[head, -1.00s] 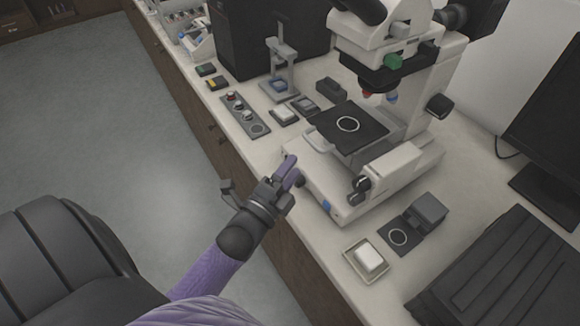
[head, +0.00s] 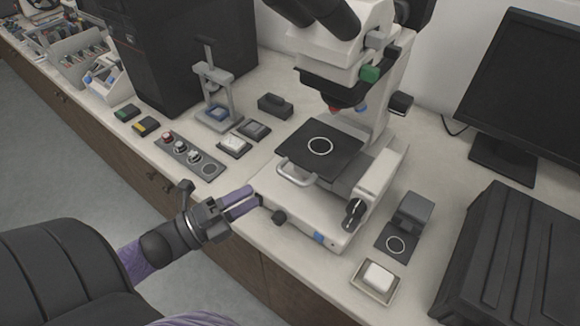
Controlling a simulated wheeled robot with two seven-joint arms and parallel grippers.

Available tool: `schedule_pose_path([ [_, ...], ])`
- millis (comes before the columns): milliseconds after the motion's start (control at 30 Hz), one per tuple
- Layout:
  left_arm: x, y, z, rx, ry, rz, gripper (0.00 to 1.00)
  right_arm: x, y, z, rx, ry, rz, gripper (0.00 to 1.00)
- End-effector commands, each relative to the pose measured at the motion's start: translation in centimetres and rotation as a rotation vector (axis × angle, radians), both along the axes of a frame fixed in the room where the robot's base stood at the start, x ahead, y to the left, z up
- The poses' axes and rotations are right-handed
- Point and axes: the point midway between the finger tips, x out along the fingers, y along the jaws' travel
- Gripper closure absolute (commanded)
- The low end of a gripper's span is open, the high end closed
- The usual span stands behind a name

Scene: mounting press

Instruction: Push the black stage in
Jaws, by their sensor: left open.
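The black stage (head: 335,139) is a flat square plate with a white ring on it, under the objectives of the white microscope (head: 345,40). A pale looped handle (head: 294,174) is at the stage's front left edge. My left gripper (head: 250,200) is open and empty, near the front left corner of the microscope base, left of and below the handle, apart from the stage. My right gripper is not in view.
A small press stand (head: 219,105) and a knob panel (head: 188,154) are on the bench to the left. A white dish (head: 374,283) and a black block on a ringed plate (head: 410,215) lie to the right. A monitor (head: 525,85) stands behind.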

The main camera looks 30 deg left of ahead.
Motion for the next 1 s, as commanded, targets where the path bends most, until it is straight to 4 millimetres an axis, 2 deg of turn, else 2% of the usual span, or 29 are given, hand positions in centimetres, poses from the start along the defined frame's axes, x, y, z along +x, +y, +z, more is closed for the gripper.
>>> schedule_pose_path([
  [200, 4.7, -2.4, 1.0, -0.001, -0.005, 0.001, 0.47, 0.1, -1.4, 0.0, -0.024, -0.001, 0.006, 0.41],
  [333, 6.6, -3.4, 1.3, 0.0, -0.004, 0.002, 0.47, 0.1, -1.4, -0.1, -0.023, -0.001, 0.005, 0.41],
  [500, 7.7, -4.0, 1.5, -0.001, -0.002, 0.003, 0.47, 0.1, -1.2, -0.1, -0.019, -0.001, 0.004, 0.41],
  [733, 7.8, -4.0, 1.4, 0.0, -0.001, 0.003, 0.47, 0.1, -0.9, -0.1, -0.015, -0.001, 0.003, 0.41],
  [767, 7.8, -4.0, 1.4, 0.0, -0.001, 0.003, 0.52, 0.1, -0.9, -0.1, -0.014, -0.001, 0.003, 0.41],
  [1000, 7.8, -4.0, 1.4, 0.0, -0.001, 0.004, 1.0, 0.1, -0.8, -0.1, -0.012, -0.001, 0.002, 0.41],
])
